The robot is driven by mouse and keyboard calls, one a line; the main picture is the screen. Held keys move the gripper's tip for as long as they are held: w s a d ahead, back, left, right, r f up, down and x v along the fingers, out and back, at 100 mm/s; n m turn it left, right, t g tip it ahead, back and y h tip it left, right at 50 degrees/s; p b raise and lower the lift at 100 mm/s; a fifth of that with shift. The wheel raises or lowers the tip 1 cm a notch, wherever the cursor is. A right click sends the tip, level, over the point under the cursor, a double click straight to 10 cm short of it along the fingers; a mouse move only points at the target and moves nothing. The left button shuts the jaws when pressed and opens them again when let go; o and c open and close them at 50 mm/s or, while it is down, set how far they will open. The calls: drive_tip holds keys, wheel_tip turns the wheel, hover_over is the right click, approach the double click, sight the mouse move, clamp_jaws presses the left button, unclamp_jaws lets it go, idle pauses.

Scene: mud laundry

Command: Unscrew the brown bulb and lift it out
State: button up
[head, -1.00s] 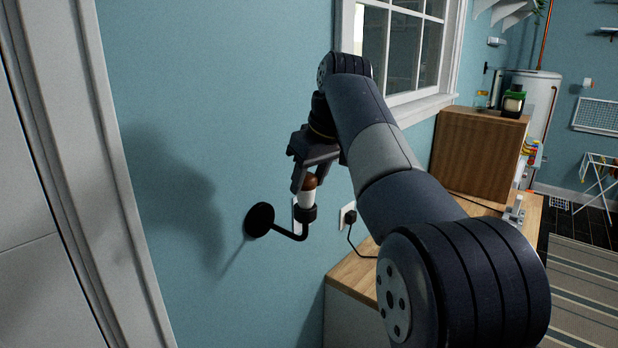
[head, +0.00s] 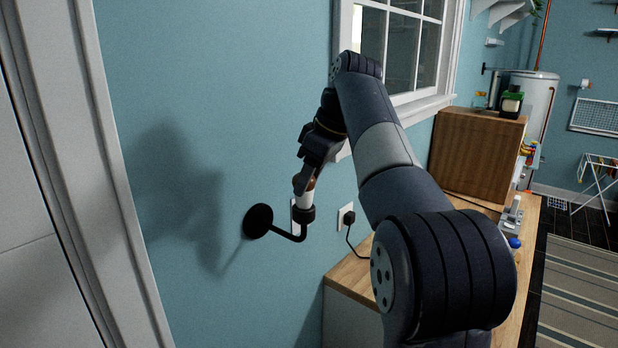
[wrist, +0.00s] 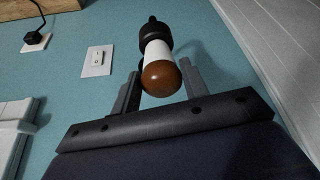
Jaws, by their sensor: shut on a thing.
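The brown bulb (head: 303,184) with its white lower part sits upright in the black socket of a wall lamp (head: 258,221). In the wrist view the bulb's round brown end (wrist: 161,77) faces me, with the white part and black socket (wrist: 155,36) behind it. My gripper (head: 306,181) comes down from above, its two fingers on either side of the bulb. It is shut on the bulb. The fingers partly hide the bulb in the head view. I cannot tell how far the bulb is screwed in.
A wall switch (wrist: 97,61) and a plugged-in socket (head: 346,215) are on the blue wall. A wooden counter (head: 352,276) with a wooden cabinet (head: 478,155) stands to the right. A white door frame (head: 95,130) is at the left.

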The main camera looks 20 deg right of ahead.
drive_tip(key=n+g, duration=0.1)
drive_tip(key=n, duration=0.2)
drive_tip(key=shift+w+d+y, duration=0.1)
drive_tip(key=shift+w+y, duration=0.05)
drive_tip(key=shift+y, duration=0.15)
drive_tip(key=o, duration=1.1)
drive_tip(key=shift+c, duration=0.4)
drive_tip(key=c, duration=0.3)
drive_tip(key=shift+c, duration=0.2)
